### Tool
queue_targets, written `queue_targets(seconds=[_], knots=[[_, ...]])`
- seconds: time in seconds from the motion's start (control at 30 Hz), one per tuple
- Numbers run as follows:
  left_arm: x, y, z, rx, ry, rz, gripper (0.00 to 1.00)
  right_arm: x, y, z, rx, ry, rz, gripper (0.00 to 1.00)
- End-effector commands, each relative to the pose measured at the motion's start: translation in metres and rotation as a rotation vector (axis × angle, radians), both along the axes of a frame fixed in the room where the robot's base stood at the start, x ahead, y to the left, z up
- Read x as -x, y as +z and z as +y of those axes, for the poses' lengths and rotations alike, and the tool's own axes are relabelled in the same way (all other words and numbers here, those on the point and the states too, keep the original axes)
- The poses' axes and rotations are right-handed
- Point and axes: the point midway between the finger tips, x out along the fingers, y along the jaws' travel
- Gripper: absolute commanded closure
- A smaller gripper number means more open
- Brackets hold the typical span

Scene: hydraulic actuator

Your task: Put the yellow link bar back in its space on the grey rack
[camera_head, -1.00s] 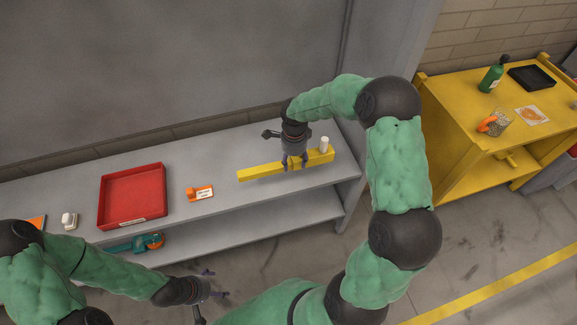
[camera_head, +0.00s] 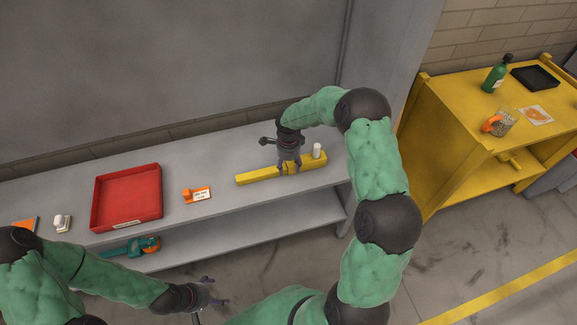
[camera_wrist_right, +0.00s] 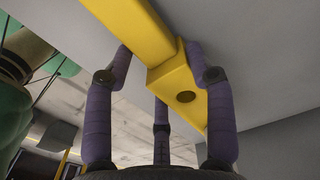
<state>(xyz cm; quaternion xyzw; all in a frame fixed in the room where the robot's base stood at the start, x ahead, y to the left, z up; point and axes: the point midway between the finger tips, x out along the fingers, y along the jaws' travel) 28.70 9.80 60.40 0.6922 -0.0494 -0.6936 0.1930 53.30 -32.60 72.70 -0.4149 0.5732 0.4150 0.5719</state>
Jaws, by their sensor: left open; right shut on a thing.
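The yellow link bar (camera_head: 258,174) lies along the top shelf of the grey rack (camera_head: 225,205), or just above it; I cannot tell whether it touches. My right gripper (camera_head: 289,168) is shut on the bar right of its middle, coming from above. In the right wrist view the bar (camera_wrist_right: 140,35) runs between the purple fingers (camera_wrist_right: 163,95), with a thicker yellow block with a dark round hole at the grip. My left gripper (camera_head: 212,293) is open and empty, low in front of the rack over the floor.
A white cylinder (camera_head: 317,150) stands close behind the bar's right end. An orange block with a label (camera_head: 197,194) and a red tray (camera_head: 128,197) are to the left. A teal tool (camera_head: 130,248) lies on the lower shelf. A yellow cart (camera_head: 445,140) stands at right.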

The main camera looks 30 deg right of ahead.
Motion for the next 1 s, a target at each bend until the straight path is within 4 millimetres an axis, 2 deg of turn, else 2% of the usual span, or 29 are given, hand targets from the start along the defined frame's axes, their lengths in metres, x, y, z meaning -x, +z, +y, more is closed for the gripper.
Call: queue_targets(seconds=[0.23, 0.27, 0.33, 0.77, 0.87, 1.0], knots=[[0.000, -0.002, 0.000, 0.000, 0.000, -0.001, 0.18, -0.001, -0.001, -0.001, 0.001, 0.000, -0.003, 1.00], [0.000, -0.002, 0.000, 0.000, 0.000, -0.001, 0.18, 0.000, -0.002, 0.000, 0.000, 0.000, -0.001, 0.42], [0.000, -0.001, 0.000, 0.000, 0.000, -0.001, 0.18, 0.000, -0.001, 0.000, 0.000, 0.001, -0.001, 0.22], [0.000, 0.001, 0.000, 0.000, 0.000, -0.001, 0.18, 0.000, 0.002, 0.000, 0.000, 0.001, -0.001, 0.21], [0.000, 0.006, 0.000, 0.000, 0.000, 0.000, 0.18, -0.001, 0.013, 0.000, 0.001, 0.001, -0.004, 0.21], [0.000, 0.016, 0.000, 0.000, 0.000, -0.001, 0.18, -0.001, 0.040, 0.000, 0.001, 0.002, -0.004, 0.21]])
